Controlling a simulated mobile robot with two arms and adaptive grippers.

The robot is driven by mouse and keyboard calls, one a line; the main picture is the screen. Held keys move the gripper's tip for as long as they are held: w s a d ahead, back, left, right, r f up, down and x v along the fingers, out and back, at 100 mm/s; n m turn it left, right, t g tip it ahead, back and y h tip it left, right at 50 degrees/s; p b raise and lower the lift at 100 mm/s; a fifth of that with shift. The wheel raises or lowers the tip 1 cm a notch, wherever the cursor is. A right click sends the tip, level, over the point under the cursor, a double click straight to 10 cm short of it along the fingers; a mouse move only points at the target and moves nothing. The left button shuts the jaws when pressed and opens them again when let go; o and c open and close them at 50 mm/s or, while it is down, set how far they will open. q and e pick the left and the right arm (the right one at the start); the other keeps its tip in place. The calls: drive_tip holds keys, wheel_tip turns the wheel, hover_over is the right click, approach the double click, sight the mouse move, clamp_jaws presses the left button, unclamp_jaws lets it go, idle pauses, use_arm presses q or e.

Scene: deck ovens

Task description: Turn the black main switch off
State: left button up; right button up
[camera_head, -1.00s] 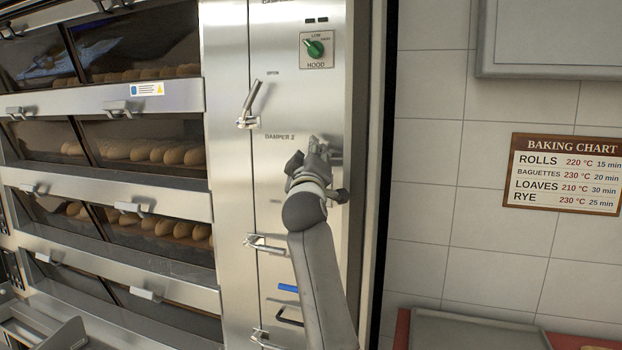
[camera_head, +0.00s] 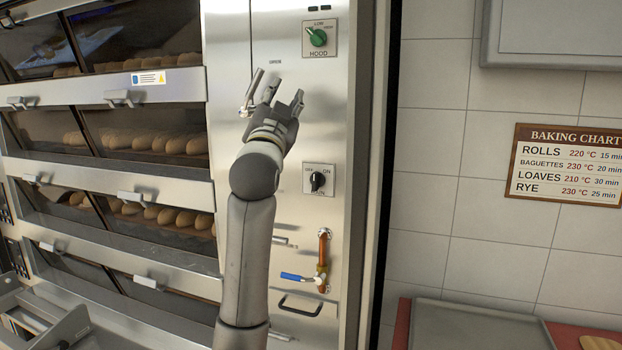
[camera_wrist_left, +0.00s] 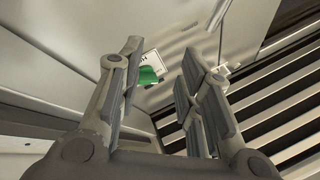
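The black switch (camera_head: 317,181) sits on a small white plate on the steel panel in the head view. Its knob looks roughly upright, and its labels are too small to read surely. My left gripper (camera_head: 283,93) is open and empty, above and to the left of the switch, in front of the panel near a damper lever (camera_head: 252,92). In the left wrist view the two fingers of the left gripper (camera_wrist_left: 162,58) are spread apart, with the green hood knob (camera_wrist_left: 149,76) visible beyond and between them. The black switch cannot be made out there. My right gripper is not in view.
The green HOOD knob (camera_head: 317,37) is higher on the panel. Below the switch are an orange-brown pipe with a blue-handled valve (camera_head: 300,277) and a dark handle (camera_head: 299,305). Ovens with bread (camera_head: 150,143) stand left. A baking chart (camera_head: 567,164) hangs on the tiled wall right.

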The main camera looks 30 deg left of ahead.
sight(314, 178)
use_arm(q)
drive_tip(key=s+d+f+m+h, duration=0.1)
drive_tip(key=d+f+m+h, duration=0.3)
drive_tip(key=m, duration=1.3)
wheel_tip(314, 178, down, 14)
drive_tip(key=s+m+g+h, duration=0.15)
drive_tip(key=m+g, duration=0.25)
drive_tip(key=m, duration=1.1)
drive_tip(key=shift+h, duration=0.25)
drive_tip(key=p+x, duration=0.3)
drive_tip(key=x, duration=0.6)
drive_tip(key=shift+w+d+r+p, duration=0.1)
drive_tip(key=shift+w+p, duration=0.05)
drive_tip(key=shift+p, duration=0.15)
drive_tip(key=shift+w+m, duration=0.3)
drive_tip(key=shift+w, duration=0.5)
drive_tip(key=shift+c, duration=0.3)
clamp_jaws()
